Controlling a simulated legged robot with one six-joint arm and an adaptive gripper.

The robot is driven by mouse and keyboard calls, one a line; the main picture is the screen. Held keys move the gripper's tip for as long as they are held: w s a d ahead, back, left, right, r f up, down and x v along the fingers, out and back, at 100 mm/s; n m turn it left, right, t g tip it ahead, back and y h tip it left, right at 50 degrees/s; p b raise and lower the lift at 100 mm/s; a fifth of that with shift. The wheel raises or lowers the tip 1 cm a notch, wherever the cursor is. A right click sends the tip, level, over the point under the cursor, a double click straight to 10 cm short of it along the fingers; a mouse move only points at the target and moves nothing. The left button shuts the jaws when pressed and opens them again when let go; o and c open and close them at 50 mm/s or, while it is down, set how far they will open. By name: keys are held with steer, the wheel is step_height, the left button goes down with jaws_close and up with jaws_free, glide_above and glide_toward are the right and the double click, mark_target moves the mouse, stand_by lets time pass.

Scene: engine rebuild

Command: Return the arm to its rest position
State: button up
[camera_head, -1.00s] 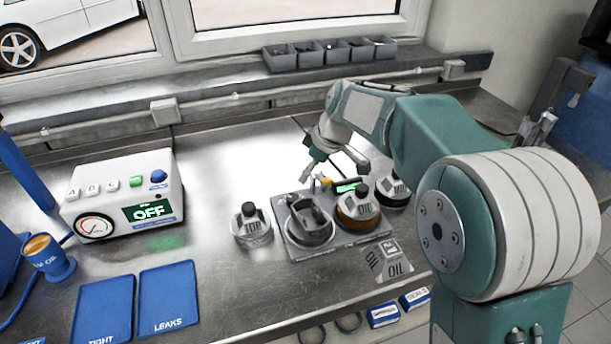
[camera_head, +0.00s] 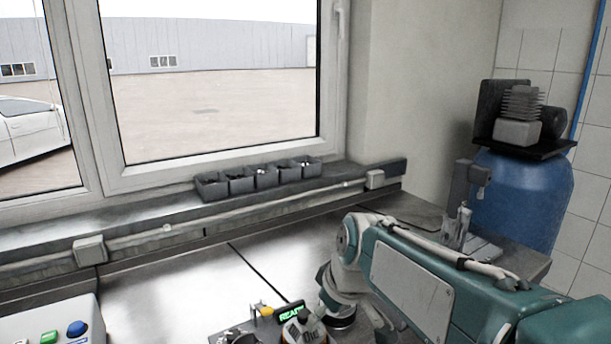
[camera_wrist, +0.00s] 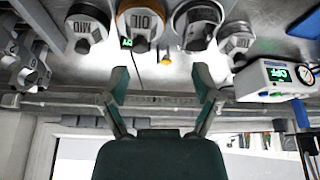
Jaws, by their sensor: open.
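My gripper (camera_wrist: 162,82) is open and empty in the wrist view, its two fingers apart with nothing between them. That view is upside down, and the jars stand beyond the fingertips on the bench. They are a jar marked MID (camera_wrist: 84,30), an amber-banded OIL jar (camera_wrist: 139,22), a dark-rimmed open pot (camera_wrist: 196,24) and a clear jar (camera_wrist: 236,42). In the head view my arm reaches in from the lower right, its wrist (camera_head: 343,285) bent down behind the jar (camera_head: 303,328) and the lit READY display (camera_head: 291,311). The fingertips are hidden there.
The control box (camera_wrist: 272,80) reads OFF in the wrist view. Grey bins (camera_head: 258,178) line the window ledge. A blue drum (camera_head: 520,200) with a machine part on top stands at the right. The bench's back middle (camera_head: 200,290) is bare.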

steer(key=s+d+f+m+t+h, duration=0.1)
steer(key=s+d+m, duration=0.3)
steer(key=s+d, duration=0.2)
steer(key=s+d+f+m+t+h, duration=0.1)
steer(key=s+d+m, duration=0.3)
steer(key=s, duration=0.6)
steer(key=shift+s+d+f+h, duration=0.2)
steer(key=shift+d+f+h, duration=0.2)
steer(key=shift+d, duration=0.5)
